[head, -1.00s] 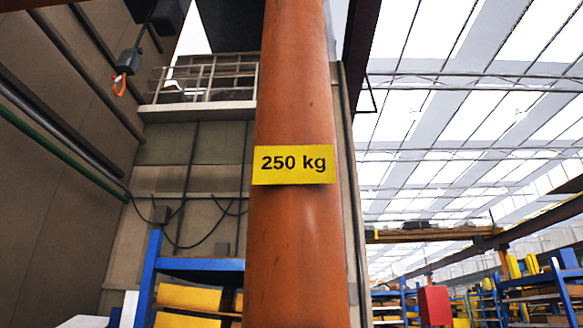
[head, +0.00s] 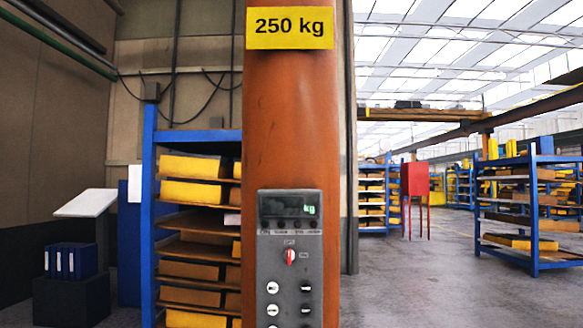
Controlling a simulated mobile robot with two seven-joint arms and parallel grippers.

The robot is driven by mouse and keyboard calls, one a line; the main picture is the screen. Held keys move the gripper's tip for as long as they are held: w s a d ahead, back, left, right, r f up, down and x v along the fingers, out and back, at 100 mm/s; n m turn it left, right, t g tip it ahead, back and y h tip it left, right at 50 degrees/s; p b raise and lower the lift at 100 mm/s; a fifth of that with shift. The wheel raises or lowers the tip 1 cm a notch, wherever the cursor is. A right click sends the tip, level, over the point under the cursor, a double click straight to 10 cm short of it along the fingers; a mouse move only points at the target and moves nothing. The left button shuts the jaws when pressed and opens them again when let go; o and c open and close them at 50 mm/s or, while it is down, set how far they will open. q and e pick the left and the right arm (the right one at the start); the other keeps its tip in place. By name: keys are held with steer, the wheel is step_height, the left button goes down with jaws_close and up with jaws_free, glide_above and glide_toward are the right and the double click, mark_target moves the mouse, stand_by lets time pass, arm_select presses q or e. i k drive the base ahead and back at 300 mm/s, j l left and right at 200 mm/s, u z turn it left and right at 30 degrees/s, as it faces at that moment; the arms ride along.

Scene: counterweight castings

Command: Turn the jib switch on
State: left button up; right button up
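An orange jib column (head: 290,120) stands close in front of me in the head view, with a yellow "250 kg" sign (head: 290,28) near its top. A grey control panel (head: 290,265) is fixed to the column at the bottom of the view. The panel has a dark display (head: 290,208) with small green characters. Below the display is a rotary switch (head: 290,256) with a red and white knob; its labels are too small to read. White and black buttons sit below it, and the panel's lower end is cut off. Neither gripper is in view.
A blue rack (head: 150,200) with yellow-fronted shelves stands behind the column at left. A slanted white lectern top (head: 87,203) and blue binders (head: 68,261) are farther left. A red box on legs (head: 415,180) and another blue rack (head: 533,210) stand right. Grey floor (head: 420,290) is clear at right.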

mark_target(289, 255)
steer(key=i+l+u, duration=0.15)
steer(key=i+l, duration=0.15)
steer(key=i+l+u, duration=0.1)
steer(key=i+l, duration=0.15)
steer(key=i+l+u, duration=0.15)
steer(key=l, duration=0.3)
steer(key=i+l+u, duration=0.15)
steer(key=i+l, duration=0.2)
steer(key=i+l+u, duration=0.15)
steer(key=l, duration=0.3)
steer(key=i, duration=0.05)
